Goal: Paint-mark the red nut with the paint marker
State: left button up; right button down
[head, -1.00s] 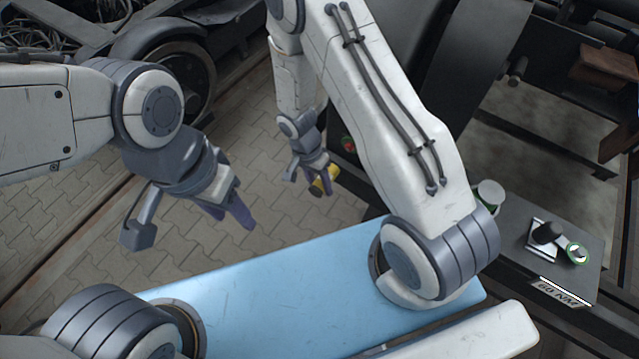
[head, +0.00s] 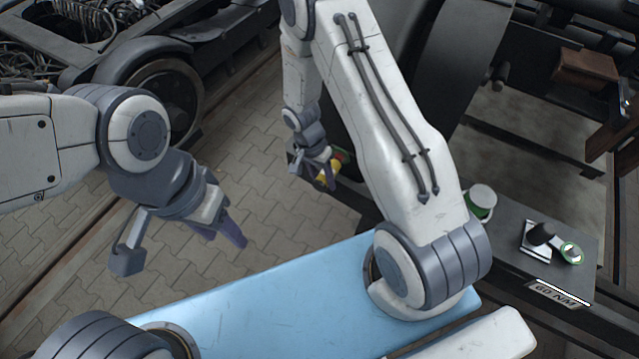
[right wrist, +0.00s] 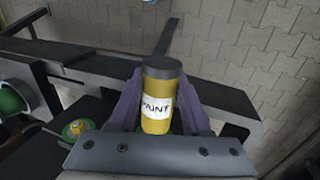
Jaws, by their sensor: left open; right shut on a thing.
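The paint marker (right wrist: 158,125) is a yellow cylinder with a dark grey cap and a white PAINT label. My right gripper (head: 326,182) is shut on it. In the head view the marker (head: 322,179) shows as a yellow bit between the fingers. A small red spot (head: 347,154) shows just beyond the right gripper, partly hidden by my right arm; it may be the red nut, but I cannot tell for sure. In the right wrist view a small green-and-orange round thing (right wrist: 76,128) lies left of the marker. My left gripper (head: 226,236) is open and empty above the paving.
A dark bench (head: 510,225) at the right holds a green-and-white can (head: 481,200), a black-knobbed item (head: 541,234) and a green-ringed round piece (head: 571,252). A sign (head: 557,293) reads 60 NM. Dark bogie frames and a wheel (head: 170,90) stand behind. The paving between is clear.

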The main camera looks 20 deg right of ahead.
jog(key=shift+w+d, duration=0.3)
jog(key=shift+d, duration=0.1)
dwell(1.3)
jog(key=s+a+b, duration=0.1)
jog(key=s+a, duration=0.2)
jog(key=a, duration=0.1)
jog(key=shift+s+a+b, duration=0.35)
jog(key=shift+s+a, duration=0.05)
dwell(0.4)
